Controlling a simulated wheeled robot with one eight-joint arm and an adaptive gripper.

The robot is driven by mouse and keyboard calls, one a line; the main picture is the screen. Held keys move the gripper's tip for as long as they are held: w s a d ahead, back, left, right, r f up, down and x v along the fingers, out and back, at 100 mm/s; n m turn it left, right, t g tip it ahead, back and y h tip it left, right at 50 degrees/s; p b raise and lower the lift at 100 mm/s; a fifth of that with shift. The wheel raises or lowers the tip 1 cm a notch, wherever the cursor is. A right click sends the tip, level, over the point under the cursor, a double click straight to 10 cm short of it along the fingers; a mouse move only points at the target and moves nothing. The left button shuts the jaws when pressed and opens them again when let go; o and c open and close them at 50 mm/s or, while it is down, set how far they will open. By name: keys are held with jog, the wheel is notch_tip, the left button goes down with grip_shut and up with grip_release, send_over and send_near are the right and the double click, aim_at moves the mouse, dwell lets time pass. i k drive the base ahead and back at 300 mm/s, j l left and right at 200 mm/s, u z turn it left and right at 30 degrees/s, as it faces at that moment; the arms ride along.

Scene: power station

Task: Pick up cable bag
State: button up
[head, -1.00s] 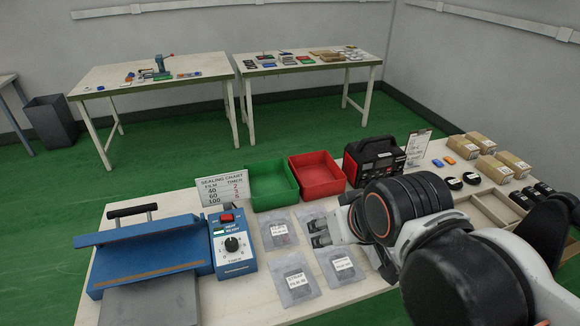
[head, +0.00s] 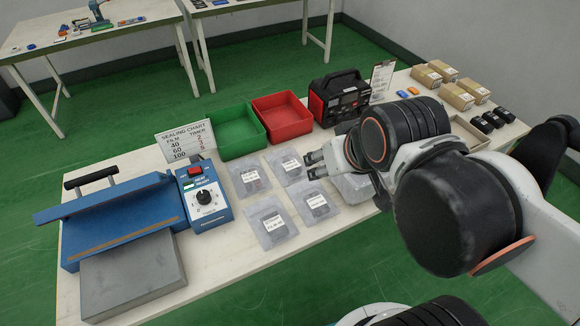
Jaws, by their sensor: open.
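Several clear zip bags with white labels lie flat on the white table: a back left bag (head: 249,180), a back right bag (head: 291,167), a front left bag (head: 271,222) and a front right bag (head: 318,204). A further bag (head: 352,187) is partly hidden under my arm. The labels are too small to read, so I cannot tell which bag holds the cable. My gripper (head: 311,165) is open and empty. Its fingertips point left, just right of the back right bag, and appear to be above the table.
A blue heat sealer (head: 122,222) with its timer box (head: 205,198) and a sealing chart (head: 187,141) stand left. Green (head: 236,133) and red (head: 282,118) bins and a red-black charger (head: 338,97) stand behind the bags. Cardboard boxes (head: 452,95) are at far right.

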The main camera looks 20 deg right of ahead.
aim_at(288, 166)
jog(key=j+z, duration=0.15)
jog(key=z, duration=0.55)
jog(key=k+j+z, duration=0.7)
jog(key=k, duration=0.35)
jog(key=k+j, duration=0.2)
jog(key=k, duration=0.2)
